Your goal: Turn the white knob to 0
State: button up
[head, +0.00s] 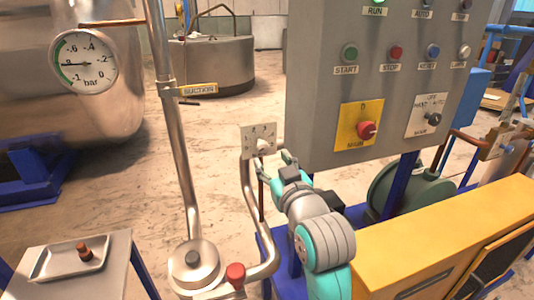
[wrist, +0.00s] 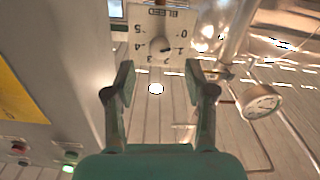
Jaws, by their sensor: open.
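The white knob (head: 263,145) sits on a small pale dial plate (head: 251,132) on a bent pipe, left of the control panel. In the wrist view the knob (wrist: 159,44) is round, and the plate (wrist: 152,21) appears upside down with the numbers 0 to 5 around the knob. A dark mark on the knob seems to point near 1; the 0 is at the plate's right in this view. My gripper (head: 272,163) is open just before the plate, with no visible contact. In the wrist view its fingers (wrist: 158,77) are spread wide, and the knob lies beyond their gap.
The grey control panel (head: 325,75) with buttons and a red switch (head: 366,130) stands close at the right. A vertical pipe (head: 176,130) with a yellow tag, a red-capped valve (head: 235,274) and a gauge (head: 84,62) are at the left.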

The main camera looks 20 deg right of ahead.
jog(key=s, duration=0.5)
jog(key=shift+s, duration=0.4)
jog(key=s+f+g, duration=0.1)
jog(key=s+f, duration=0.6)
jog(key=f, duration=0.5)
jog(key=s+f+g, duration=0.1)
jog(key=s+f, duration=0.6)
jog(key=f, duration=0.4)
jog(key=s+f, duration=0.3)
jog(key=s, duration=1)
jog(key=s+f+m+g, duration=0.1)
jog(key=s+f, duration=0.3)
jog(key=s, duration=1)
jog(key=shift+m, duration=0.3)
